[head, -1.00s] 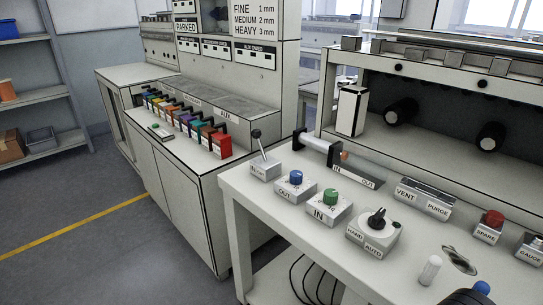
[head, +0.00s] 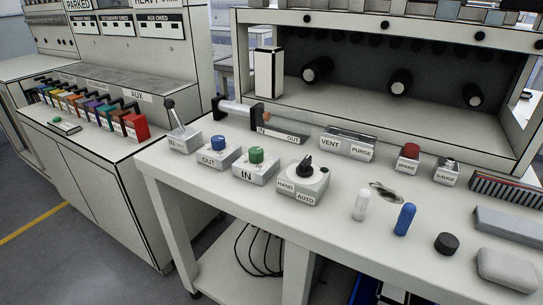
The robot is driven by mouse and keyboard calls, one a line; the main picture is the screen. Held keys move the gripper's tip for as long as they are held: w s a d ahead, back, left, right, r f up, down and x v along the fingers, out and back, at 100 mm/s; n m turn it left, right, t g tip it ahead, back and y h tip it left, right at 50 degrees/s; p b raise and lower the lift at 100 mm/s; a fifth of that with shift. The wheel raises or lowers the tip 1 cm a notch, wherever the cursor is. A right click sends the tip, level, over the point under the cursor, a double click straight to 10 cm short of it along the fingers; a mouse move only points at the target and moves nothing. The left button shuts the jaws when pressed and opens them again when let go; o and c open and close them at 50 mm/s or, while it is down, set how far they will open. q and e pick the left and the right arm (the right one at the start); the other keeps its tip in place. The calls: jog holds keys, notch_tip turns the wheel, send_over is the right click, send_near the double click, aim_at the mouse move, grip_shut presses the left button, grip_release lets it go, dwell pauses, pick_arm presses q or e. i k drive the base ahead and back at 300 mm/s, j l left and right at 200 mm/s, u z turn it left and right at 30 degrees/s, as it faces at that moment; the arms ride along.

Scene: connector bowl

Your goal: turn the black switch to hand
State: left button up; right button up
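The black switch (head: 304,166) is a rotary knob on a light grey box (head: 302,186) standing on the white bench. The box's front carries two labels, HAND on the left and AUTO on the right. Which label the knob points at is too small to tell for sure. Neither of my grippers shows in the head view, and nothing touches the switch.
Left of the switch stand a green-knob IN box (head: 256,166), a blue-knob OUT box (head: 218,151) and a lever box (head: 184,137). Behind it are VENT and PURGE (head: 347,145). A white cylinder (head: 361,205), a blue cylinder (head: 405,219) and a black puck (head: 446,243) stand to the right.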

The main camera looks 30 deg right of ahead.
aim_at(304, 170)
jog(key=k+l+z, duration=0.1)
jog(key=z, duration=1)
jog(key=l+u, duration=0.1)
jog(key=u, duration=0.15)
jog(key=k+j, duration=0.05)
